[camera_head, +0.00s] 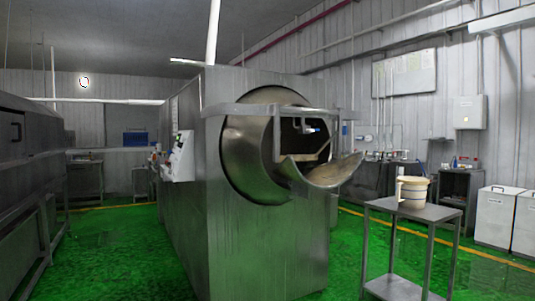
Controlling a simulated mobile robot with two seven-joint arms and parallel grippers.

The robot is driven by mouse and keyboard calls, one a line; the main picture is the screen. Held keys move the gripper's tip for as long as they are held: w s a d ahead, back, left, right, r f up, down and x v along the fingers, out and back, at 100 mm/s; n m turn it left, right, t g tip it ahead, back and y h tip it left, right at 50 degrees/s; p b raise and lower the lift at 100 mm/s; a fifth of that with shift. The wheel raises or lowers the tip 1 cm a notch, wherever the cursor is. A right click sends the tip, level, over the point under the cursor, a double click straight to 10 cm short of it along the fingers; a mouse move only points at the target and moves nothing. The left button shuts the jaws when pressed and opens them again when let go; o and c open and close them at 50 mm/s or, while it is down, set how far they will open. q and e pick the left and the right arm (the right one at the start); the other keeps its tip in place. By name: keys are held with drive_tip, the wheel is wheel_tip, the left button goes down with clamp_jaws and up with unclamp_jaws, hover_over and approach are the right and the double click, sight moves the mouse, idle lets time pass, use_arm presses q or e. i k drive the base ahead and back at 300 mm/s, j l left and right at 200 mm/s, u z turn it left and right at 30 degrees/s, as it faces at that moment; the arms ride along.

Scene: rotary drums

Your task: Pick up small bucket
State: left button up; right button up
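The small bucket (414,193) is cream-coloured with a tan band near its rim. It stands upright on a grey metal table (437,213) at the right of the head view. What looks like a handle shows on the bucket's left side. Neither of my grippers is in view, and nothing touches the bucket except the table top under it.
A large steel rotary drum machine (262,245) fills the middle, its chute (335,172) jutting toward the table. A grey machine (22,185) lines the left wall. White bins (497,217) stand far right. Green floor (347,262) is open between the drum machine and table.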

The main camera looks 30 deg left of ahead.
sight(411, 193)
drive_tip(key=i, duration=2.1)
drive_tip(key=i+z, duration=0.1)
drive_tip(key=i, duration=1.95)
drive_tip(key=i+j+z, duration=0.25)
drive_tip(key=i, duration=0.25)
drive_tip(key=i+j+z, duration=0.1)
drive_tip(key=i+z, duration=0.2)
drive_tip(key=i, duration=0.25)
